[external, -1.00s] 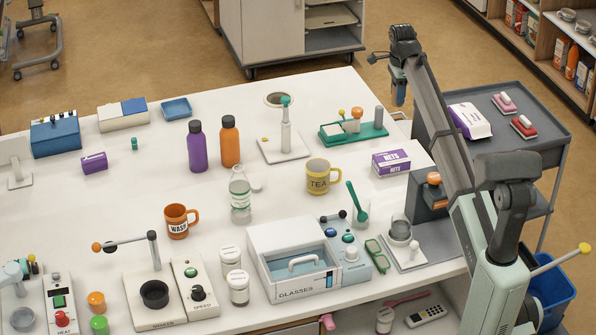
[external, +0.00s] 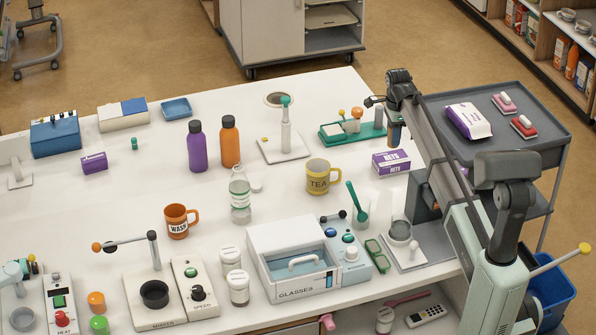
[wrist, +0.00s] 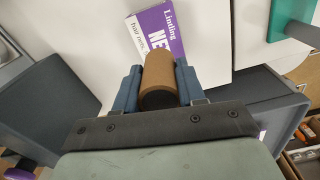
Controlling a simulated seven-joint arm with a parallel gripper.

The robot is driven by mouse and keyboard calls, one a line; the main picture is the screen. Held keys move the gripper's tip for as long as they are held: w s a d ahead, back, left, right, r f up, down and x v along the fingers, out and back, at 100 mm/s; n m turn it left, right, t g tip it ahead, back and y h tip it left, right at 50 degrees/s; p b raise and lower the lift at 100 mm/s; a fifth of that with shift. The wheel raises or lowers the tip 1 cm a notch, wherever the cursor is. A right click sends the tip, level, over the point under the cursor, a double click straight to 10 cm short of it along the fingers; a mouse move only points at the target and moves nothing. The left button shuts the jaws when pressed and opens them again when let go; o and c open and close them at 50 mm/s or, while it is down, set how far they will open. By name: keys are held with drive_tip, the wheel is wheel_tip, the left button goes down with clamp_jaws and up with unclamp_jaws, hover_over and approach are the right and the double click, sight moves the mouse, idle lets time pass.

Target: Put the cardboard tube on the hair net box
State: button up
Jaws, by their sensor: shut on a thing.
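The cardboard tube (wrist: 160,77) is a brown cylinder with a dark near end, gripped between the two blue fingers of my gripper (wrist: 158,84) in the wrist view. The hair net box (external: 391,163) is purple and white, marked NETS, and lies on the white table near its right edge. In the wrist view the box (wrist: 157,30) shows just beyond the tube, which hides part of it. In the external view my gripper (external: 394,137) is just above and behind the box; I cannot tell the exact gap.
A green stand (external: 352,133) with an orange piece and a grey post is close on the left of my gripper. A yellow TEA mug (external: 319,177) stands left of the box. A grey cart (external: 545,135) with a purple-and-white pack is on the right. Bare table lies in front of the box.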

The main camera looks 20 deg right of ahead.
drive_tip(key=shift+f, duration=2.3)
drive_tip(key=shift+f, duration=0.1)
drive_tip(key=o, duration=1.1)
wheel_tip(320, 180, up, 12)
drive_tip(key=shift+r, duration=0.1)
drive_tip(key=shift+a, duration=0.1)
